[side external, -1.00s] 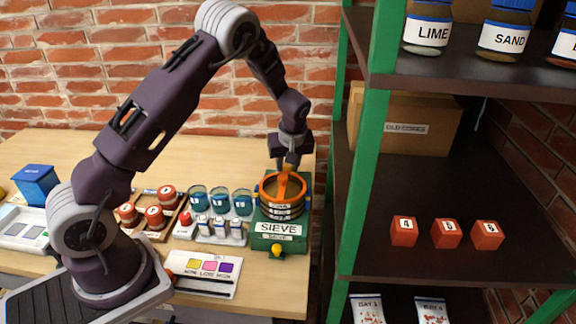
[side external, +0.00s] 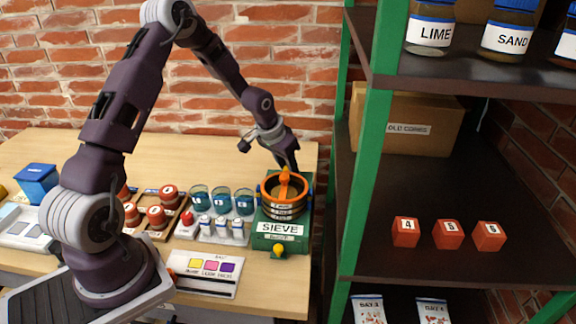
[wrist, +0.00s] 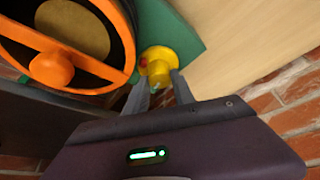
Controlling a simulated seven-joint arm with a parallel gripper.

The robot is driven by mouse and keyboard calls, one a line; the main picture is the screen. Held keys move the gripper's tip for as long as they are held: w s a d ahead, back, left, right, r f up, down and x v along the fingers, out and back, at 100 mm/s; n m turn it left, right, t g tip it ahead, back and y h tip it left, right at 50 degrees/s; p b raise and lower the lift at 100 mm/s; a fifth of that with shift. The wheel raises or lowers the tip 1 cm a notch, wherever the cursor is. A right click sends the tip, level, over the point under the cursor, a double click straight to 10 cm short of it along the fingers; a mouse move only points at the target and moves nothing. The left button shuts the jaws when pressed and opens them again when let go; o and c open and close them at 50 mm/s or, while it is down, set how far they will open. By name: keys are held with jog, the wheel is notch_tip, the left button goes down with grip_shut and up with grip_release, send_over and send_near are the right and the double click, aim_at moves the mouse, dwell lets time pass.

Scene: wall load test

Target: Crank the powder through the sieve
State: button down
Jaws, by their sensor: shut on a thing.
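The green sieve stand (side external: 283,228) with its SIEVE label is at the table's right end. An orange-rimmed drum (side external: 270,197) sits on it, with an orange crossbar and a round orange knob (side external: 285,176) on top. The wrist view shows tan powder (wrist: 72,28) inside the drum, and the orange knob (wrist: 52,68) clear of my fingers. My gripper (wrist: 160,82) is shut on a yellow knob (wrist: 157,62) beside the drum, at the stand's edge. In the side view my gripper (side external: 291,168) is behind the drum, its fingertips and that yellow knob hidden.
Another yellow knob (side external: 278,250) is on the stand's front. Blue-green jars (side external: 221,200), small white bottles (side external: 221,228) and red-capped jars (side external: 156,216) stand to the left. A green-posted shelf (side external: 367,190) rises close on the right. A brick wall is behind.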

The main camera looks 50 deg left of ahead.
jog(key=m+h, duration=0.1)
jog(key=m, duration=0.3)
jog(key=shift+a+h, duration=0.1)
jog(key=shift+h, duration=0.3)
jog(key=shift+a+m+g+h, duration=0.1)
jog(key=shift+m+g+h, duration=0.45)
jog(key=shift+m, duration=1.55)
jog(key=shift+f, duration=0.1)
jog(key=c, duration=1.1)
grip_release()
